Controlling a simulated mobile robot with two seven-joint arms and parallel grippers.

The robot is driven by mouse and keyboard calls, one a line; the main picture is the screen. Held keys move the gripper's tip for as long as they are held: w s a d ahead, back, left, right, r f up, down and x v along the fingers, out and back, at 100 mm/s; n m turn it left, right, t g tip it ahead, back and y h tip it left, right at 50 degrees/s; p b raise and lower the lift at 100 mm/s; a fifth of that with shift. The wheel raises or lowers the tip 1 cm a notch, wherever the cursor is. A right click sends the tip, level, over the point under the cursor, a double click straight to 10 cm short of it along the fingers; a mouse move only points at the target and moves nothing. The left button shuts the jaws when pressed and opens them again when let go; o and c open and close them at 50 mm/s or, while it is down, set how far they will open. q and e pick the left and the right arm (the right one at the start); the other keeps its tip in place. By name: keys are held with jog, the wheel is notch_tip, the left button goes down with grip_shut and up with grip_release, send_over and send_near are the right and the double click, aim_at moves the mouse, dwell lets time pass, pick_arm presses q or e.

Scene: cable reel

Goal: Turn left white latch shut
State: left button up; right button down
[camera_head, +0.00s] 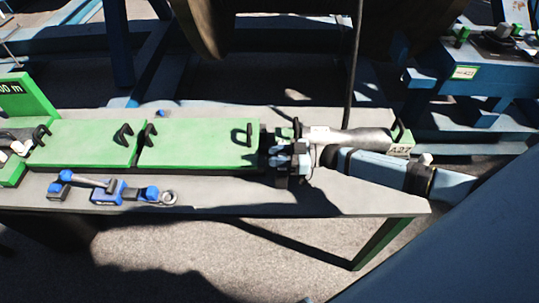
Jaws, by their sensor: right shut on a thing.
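My right arm comes in from the right. Its gripper (291,162) is at the right end of the long green cable-measuring unit (200,145) on the bench. The gripper is shut on a small part there, which looks like a white latch, but the fingers and dark fittings hide most of it. I cannot tell the latch's angle. White latch-like parts (19,147) also show at the unit's far left end, with no gripper near them. My left gripper is not in view.
The grey bench top (230,198) holds blue-and-grey tools (110,190) at front left. A grey cylindrical part and a green label block (399,149) lie behind my right arm. A dark cable (353,70) rises behind. A large reel (205,25) stands at the back.

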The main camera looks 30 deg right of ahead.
dwell(0.5)
jog(key=c, duration=0.8)
grip_release()
jog(key=shift+a, duration=0.1)
jog(key=shift+c, duration=0.2)
jog(key=b+v, duration=0.2)
jog(key=v, duration=1.1)
jog(key=shift+d, duration=0.4)
jog(key=shift+f, duration=0.1)
